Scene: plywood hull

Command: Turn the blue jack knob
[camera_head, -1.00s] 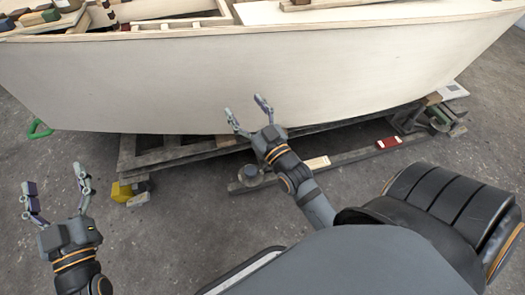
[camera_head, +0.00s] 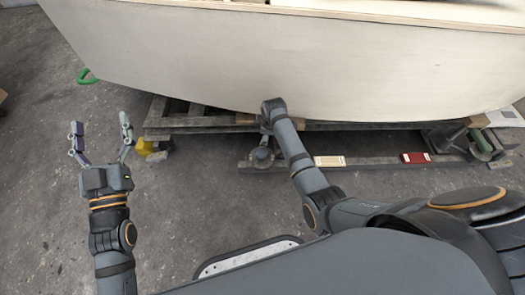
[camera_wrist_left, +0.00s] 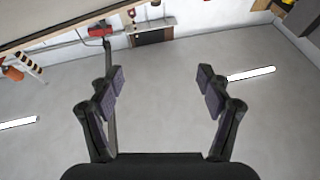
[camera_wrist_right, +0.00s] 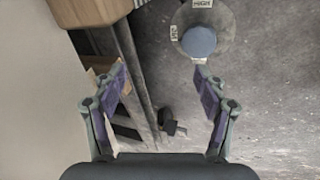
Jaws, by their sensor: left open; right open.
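The blue jack knob (camera_wrist_right: 199,41) is a round blue-grey cap on a grey disc with small white labels, at the top right of the right wrist view. It also shows in the head view (camera_head: 262,154), low beside the hull, just below my right wrist. My right gripper (camera_wrist_right: 160,85) is open and empty. The knob lies beyond its fingertips and right of centre, apart from them. In the head view its fingers are hidden behind my wrist. My left gripper (camera_head: 98,130) is open and empty over bare floor at the left.
The pale plywood hull (camera_head: 300,65) fills the back, close to my right wrist. Under it are wooden cradle beams (camera_head: 200,125). A cream block (camera_head: 329,161) and a red block (camera_head: 413,157) lie on the front beam. A yellow block (camera_head: 146,146) is near my left gripper. Floor at left is free.

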